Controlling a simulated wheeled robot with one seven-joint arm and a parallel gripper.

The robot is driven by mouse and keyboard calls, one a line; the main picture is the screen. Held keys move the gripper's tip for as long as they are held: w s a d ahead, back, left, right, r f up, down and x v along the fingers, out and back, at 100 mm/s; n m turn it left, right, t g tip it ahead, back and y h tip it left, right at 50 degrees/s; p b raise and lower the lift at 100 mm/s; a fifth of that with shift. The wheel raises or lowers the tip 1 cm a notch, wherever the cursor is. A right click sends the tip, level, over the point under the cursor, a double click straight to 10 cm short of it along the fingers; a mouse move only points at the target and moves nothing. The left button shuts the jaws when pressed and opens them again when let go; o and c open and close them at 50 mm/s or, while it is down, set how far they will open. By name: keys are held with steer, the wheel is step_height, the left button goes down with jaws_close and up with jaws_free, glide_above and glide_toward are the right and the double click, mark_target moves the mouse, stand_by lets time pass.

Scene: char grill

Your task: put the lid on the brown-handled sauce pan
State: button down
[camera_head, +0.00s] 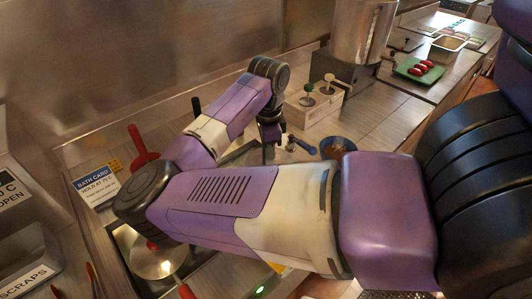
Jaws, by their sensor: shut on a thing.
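My gripper (269,148) points down over the counter in the middle of the view, beyond the bend of my arm. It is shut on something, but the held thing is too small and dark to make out. A shiny round metal piece (158,262) sits in the sunken well at the lower left; I cannot tell whether it is a lid or a pan. My arm hides part of that well. I cannot pick out a brown-handled sauce pan. A red handle (141,145) and a black handle (197,106) stick up behind my arm.
A pale box with knobbed sticks (310,103) stands right of my gripper. A blue-handled tool (298,144) and a bowl (338,150) lie nearby. A tall metal pot (362,32) stands behind. A green tray (420,69) with red items is at the upper right. A bath card (97,185) stands left.

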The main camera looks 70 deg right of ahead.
steer(key=shift+f+b, duration=1.5)
steer(key=shift+f, duration=0.75)
steer(key=c, duration=1)
jaws_free()
step_height(320, 180, up, 8)
steer(key=shift+f+b, duration=0.1)
steer(key=shift+b, duration=0.2)
step_height(320, 180, up, 7)
steer(key=p, duration=0.6)
